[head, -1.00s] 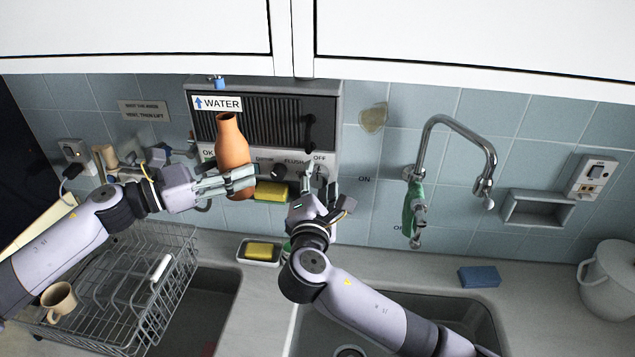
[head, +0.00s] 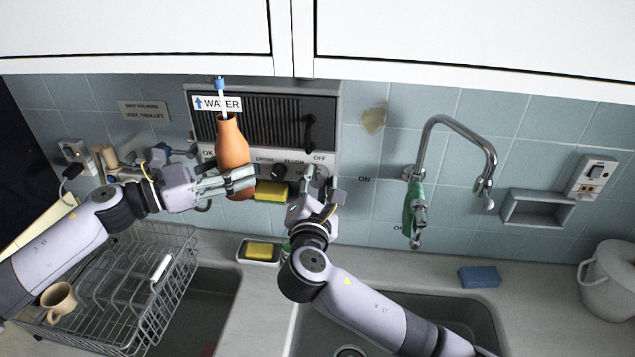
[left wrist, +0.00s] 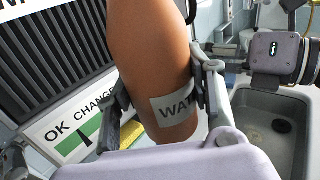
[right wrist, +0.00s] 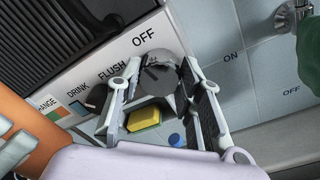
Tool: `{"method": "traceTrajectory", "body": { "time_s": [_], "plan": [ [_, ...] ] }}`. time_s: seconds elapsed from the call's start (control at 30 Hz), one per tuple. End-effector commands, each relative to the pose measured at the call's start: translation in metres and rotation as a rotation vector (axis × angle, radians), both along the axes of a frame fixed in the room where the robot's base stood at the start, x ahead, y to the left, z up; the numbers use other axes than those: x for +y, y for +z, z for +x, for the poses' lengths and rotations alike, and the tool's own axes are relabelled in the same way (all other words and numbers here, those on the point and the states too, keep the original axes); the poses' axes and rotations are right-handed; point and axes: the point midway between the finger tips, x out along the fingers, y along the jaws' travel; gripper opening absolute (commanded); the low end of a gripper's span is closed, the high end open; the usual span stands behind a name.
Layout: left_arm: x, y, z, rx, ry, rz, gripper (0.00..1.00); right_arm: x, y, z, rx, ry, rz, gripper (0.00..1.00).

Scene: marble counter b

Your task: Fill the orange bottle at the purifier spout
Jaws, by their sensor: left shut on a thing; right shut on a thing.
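The orange bottle (head: 232,145) is held nearly upright in front of the purifier (head: 275,110), its mouth below the blue-topped spout (head: 220,84). A thin pale stream runs from the spout to the mouth; the level inside is hidden. My left gripper (head: 240,181) is shut around the bottle's lower body. In the left wrist view the bottle (left wrist: 155,50) shows a "WAT" label between the fingers. My right gripper (head: 320,186) is shut on a grey knob (right wrist: 160,74) under the "OFF" mark; "FLUSH" and "DRINK" are further left.
A yellow sponge (head: 270,191) sits under the purifier panel, another in a dish (head: 260,262) on the counter. A wire rack (head: 120,290) with a beige mug (head: 59,300) is at left. A tap (head: 450,125) stands at right, near a blue sponge (head: 479,276) and white pot (head: 608,280).

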Motion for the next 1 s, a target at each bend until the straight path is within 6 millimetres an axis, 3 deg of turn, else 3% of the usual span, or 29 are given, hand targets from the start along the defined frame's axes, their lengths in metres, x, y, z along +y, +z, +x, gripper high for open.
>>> {"method": "traceTrajectory", "body": {
  "time_s": [0.2,0.47,0.5,0.77,1.0],
  "plan": [
    [0.0000,0.0003,0.0000,0.000,0.000,-0.001,0.21,0.0005,-0.0015,-0.0004,0.023,0.002,-0.098,0.06],
    [0.0000,0.0003,0.0000,0.000,0.000,-0.001,0.21,0.0006,-0.0017,-0.0003,0.024,0.001,-0.099,0.06],
    [0.0000,0.0003,0.0000,0.000,0.000,-0.001,0.21,0.0006,-0.0017,-0.0003,0.024,0.001,-0.099,0.36],
    [0.0000,0.0003,0.0000,0.000,0.000,-0.001,0.21,0.0003,-0.0009,-0.0002,0.021,0.000,-0.097,0.54],
    [0.0000,0.0004,0.0000,0.000,0.000,-0.001,0.21,0.0001,-0.0004,-0.0001,0.020,0.000,-0.097,0.54]
  ]
}}
